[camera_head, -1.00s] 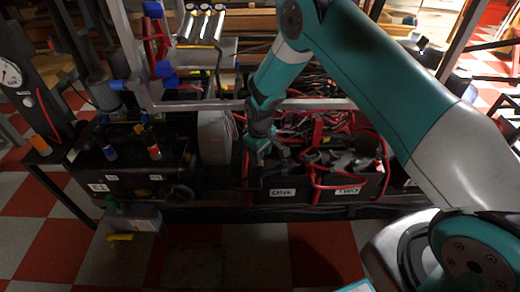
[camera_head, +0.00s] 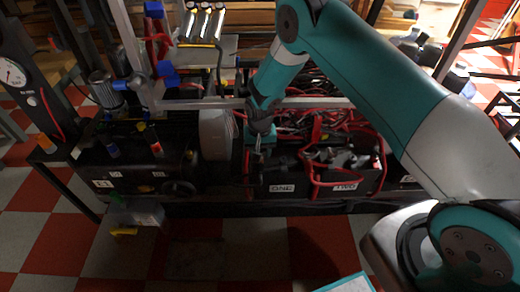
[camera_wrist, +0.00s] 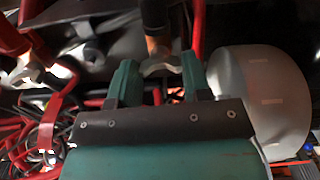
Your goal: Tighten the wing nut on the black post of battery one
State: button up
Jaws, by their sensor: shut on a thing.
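Battery one is a black case with a white ONE label (camera_head: 282,188), low in the middle of the head view. My gripper (camera_head: 260,150) points down at its left end. In the wrist view my gripper (camera_wrist: 160,75) has its two teal fingers on either side of a pale metal wing nut (camera_wrist: 160,65) and is shut on it. A dark cable end with a copper-coloured part (camera_wrist: 156,45) lies just beyond the nut. The post's thread and the nut's seating are hidden. A second pale wing nut (camera_wrist: 27,70) shows at the left, beside a red cable.
A pale grey round housing (camera_wrist: 262,98) stands close to the right of my fingers; it also shows in the head view (camera_head: 215,135). Battery two, labelled TWO (camera_head: 343,186), sits to the right, under red cables. A grey metal rail (camera_head: 200,104) crosses behind my wrist.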

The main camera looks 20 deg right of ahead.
jog(key=shift+w+r+m, duration=0.15)
jog(key=shift+m, duration=0.35)
jog(key=o, duration=0.9)
notch_tip(320, 180, up, 17)
jog(key=p, duration=0.3)
jog(key=shift+r, duration=0.15)
